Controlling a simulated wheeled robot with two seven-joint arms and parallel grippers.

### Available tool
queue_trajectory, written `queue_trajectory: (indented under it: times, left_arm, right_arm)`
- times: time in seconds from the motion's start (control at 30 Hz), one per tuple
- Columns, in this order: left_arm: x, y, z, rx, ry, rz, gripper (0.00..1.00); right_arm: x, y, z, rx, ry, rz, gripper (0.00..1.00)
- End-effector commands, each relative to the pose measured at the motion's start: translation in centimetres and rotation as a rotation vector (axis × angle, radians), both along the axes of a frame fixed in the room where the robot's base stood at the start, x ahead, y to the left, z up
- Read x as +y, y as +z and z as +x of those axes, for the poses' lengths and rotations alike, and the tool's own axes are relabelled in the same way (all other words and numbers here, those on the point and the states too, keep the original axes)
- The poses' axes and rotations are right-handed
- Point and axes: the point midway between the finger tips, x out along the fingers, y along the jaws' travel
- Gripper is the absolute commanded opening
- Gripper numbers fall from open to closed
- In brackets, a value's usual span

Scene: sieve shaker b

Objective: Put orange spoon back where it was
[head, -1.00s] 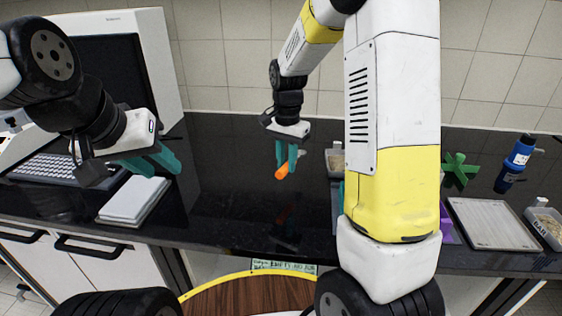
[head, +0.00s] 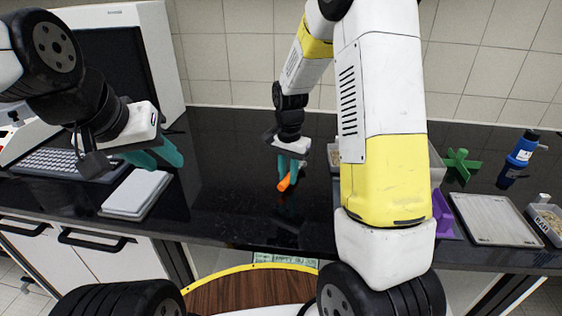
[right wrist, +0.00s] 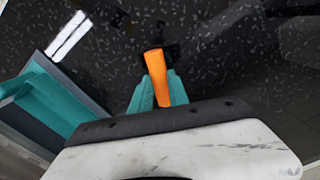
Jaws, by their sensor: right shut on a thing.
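The orange spoon (head: 285,183) is held between the teal fingers of my right gripper (head: 291,172), just above the black countertop near its middle. In the right wrist view the spoon (right wrist: 157,78) sticks out between the fingertips (right wrist: 158,92), and only its orange part shows. I cannot tell whether it touches the counter. My left gripper (head: 165,155) hangs to the left above the white closed book or pad (head: 136,192). Its teal fingers overlap in this view, so its opening is unclear.
A keyboard (head: 70,164) and monitor stand at the left. At the right are a purple item (head: 443,212), a green cross-shaped piece (head: 461,165), a metal tray (head: 495,219), a blue bottle (head: 522,150) and a labelled container (head: 546,222).

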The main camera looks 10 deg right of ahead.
Motion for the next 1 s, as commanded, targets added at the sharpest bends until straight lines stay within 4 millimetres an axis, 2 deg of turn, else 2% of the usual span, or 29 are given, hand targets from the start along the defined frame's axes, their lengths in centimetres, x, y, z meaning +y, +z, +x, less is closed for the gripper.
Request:
queue_trajectory:
  times: [0.87,0.9,1.0]
  left_arm:
    - [0.0,0.0,0.0,0.0,0.0,0.0,0.36]
    - [0.0,0.0,0.0,0.0,0.0,0.0,0.36]
    - [0.0,0.0,0.0,0.0,0.0,0.0,0.36]
  right_arm:
    - [0.0,-1.3,0.0,0.0,0.0,0.0,0.0]
    - [0.0,-1.3,0.0,0.0,0.0,0.0,0.29]
    - [0.0,-1.3,0.0,0.0,0.0,0.0,0.46]
